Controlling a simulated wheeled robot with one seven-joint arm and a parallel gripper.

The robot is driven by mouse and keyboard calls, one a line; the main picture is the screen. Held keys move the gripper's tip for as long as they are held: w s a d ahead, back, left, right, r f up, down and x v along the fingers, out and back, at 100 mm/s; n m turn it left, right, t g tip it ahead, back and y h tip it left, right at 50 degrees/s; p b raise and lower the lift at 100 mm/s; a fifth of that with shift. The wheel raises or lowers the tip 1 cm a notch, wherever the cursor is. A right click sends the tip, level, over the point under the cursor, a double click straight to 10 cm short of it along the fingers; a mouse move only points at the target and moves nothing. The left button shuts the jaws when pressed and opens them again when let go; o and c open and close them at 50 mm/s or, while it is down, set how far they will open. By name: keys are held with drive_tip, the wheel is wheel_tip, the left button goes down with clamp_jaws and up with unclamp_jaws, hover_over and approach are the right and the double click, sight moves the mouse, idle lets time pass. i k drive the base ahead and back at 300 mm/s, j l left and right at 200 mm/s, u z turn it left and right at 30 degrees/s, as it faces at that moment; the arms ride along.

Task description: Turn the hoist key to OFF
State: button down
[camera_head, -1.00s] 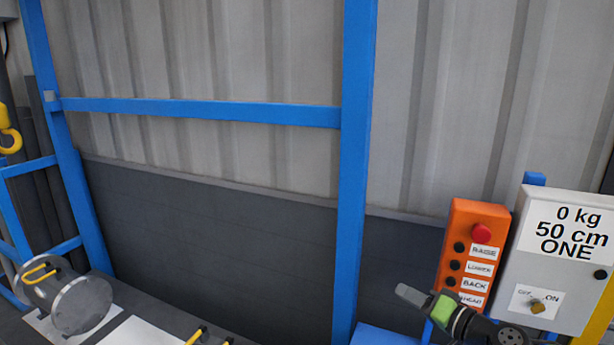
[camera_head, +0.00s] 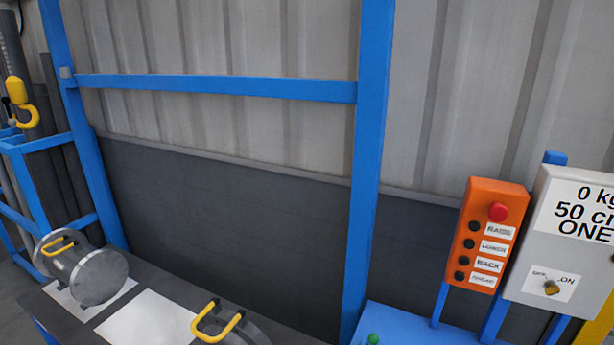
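The hoist key (camera_head: 551,287) is a small brass-coloured knob on a white OFF/ON label low on the grey control box (camera_head: 522,255) at the right. It appears turned toward the ON side, but it is too small to be sure. The box's display reads 0 kg, 50 cm, ONE, cut off by the right picture edge. My gripper is not in view now.
An orange button panel (camera_head: 489,232) with a red stop button (camera_head: 497,212) stands left of the box. A blue frame post (camera_head: 368,170) rises mid-right. A flanged metal shell (camera_head: 92,272) lies on the dark bench at lower left. A yellow hook (camera_head: 24,112) hangs at far left.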

sight(551, 289)
drive_tip(key=z, duration=1.4)
